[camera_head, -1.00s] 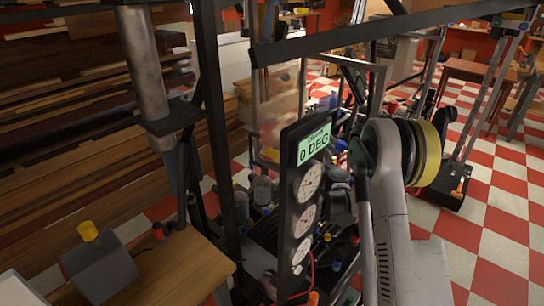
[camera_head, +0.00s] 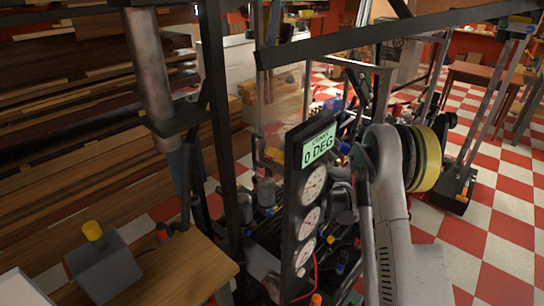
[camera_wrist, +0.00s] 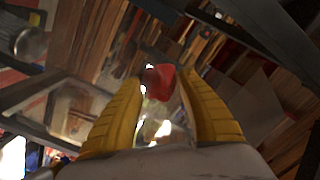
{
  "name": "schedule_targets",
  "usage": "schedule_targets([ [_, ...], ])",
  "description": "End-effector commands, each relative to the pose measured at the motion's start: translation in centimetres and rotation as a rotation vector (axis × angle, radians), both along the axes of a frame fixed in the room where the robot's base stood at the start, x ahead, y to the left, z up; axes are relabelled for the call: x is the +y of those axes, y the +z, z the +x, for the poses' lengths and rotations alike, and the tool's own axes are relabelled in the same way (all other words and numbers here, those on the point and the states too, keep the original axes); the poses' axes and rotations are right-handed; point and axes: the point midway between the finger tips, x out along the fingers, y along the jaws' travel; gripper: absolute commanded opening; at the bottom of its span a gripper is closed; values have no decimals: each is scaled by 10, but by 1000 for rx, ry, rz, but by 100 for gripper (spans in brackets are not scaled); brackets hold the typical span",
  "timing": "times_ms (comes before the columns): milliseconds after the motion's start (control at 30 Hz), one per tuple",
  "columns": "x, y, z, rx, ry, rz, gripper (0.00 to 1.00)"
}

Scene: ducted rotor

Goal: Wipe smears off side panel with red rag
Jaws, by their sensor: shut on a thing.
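My gripper (camera_wrist: 163,84) shows in the wrist view as two yellow ribbed fingers closed around a small red rag (camera_wrist: 158,82), held between the fingertips. A clear, see-through side panel (camera_head: 281,100) stands in a dark frame left of the gauge column in the head view. Smears on it are hard to tell from the background seen through it. In the head view my grey arm is at right, and the gripper and rag cannot be made out. Whether the rag touches the panel cannot be told.
A dark gauge column with a green "0 DEG" display (camera_head: 319,147) stands between my arm and the panel. Dark frame bars (camera_head: 390,34) cross above. A wooden table (camera_head: 190,268) with a grey box (camera_head: 104,272) is at lower left. Checkered floor is open at right.

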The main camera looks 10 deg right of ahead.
Motion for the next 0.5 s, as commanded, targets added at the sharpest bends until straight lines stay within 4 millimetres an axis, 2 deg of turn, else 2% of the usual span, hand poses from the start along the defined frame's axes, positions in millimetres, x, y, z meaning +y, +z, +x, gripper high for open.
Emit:
schedule_targets([
  [200,-17,0,13,0,-1,0,14],
  [500,-27,0,21,0,-1,0,14],
])
